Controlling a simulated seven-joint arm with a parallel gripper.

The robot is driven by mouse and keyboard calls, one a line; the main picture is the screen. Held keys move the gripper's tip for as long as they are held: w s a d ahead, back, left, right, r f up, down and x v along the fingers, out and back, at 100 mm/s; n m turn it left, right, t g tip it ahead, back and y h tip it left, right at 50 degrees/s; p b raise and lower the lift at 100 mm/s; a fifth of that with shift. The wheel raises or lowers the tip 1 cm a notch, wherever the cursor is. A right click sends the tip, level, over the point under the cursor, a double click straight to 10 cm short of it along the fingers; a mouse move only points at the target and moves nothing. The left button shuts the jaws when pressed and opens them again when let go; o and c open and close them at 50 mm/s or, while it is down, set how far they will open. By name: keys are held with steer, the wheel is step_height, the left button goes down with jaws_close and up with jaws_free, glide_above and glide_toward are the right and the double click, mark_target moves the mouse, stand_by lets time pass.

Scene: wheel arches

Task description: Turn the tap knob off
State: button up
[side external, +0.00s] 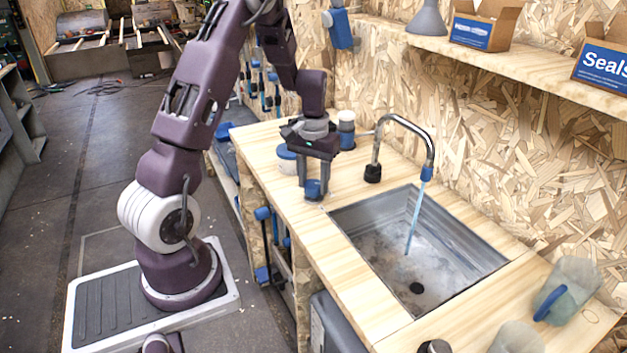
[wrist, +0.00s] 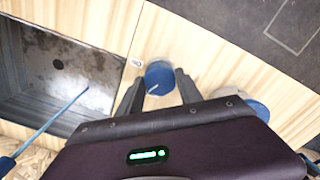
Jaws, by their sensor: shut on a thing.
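The blue tap knob (side external: 313,188) sits on the wooden counter, left of the sink. It also shows in the wrist view (wrist: 159,74), with a pale mark on its face. My gripper (side external: 314,184) points down over it, with one finger on each side, shut on the knob. The fingers also show in the wrist view (wrist: 159,82). The tap (side external: 405,124) is a curved metal spout with a blue tip, rising from a black base behind the sink. A thin blue stream of water (side external: 414,215) falls from it into the metal sink (side external: 440,265).
A white tub with a blue lid (side external: 286,160) and a blue-and-white bottle (side external: 346,130) stand close to my gripper. Clear jugs (side external: 568,285) stand on the right of the counter. A shelf (side external: 500,60) with boxes and a grey funnel hangs above.

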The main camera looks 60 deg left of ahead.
mark_target(314, 183)
steer(key=n, duration=0.5)
steer(key=shift+n, duration=0.4)
stand_by(0.3)
steer(key=o, duration=1.4)
steer(key=shift+c, duration=0.2)
step_height(314, 183, up, 7)
steer(key=shift+r, duration=0.1)
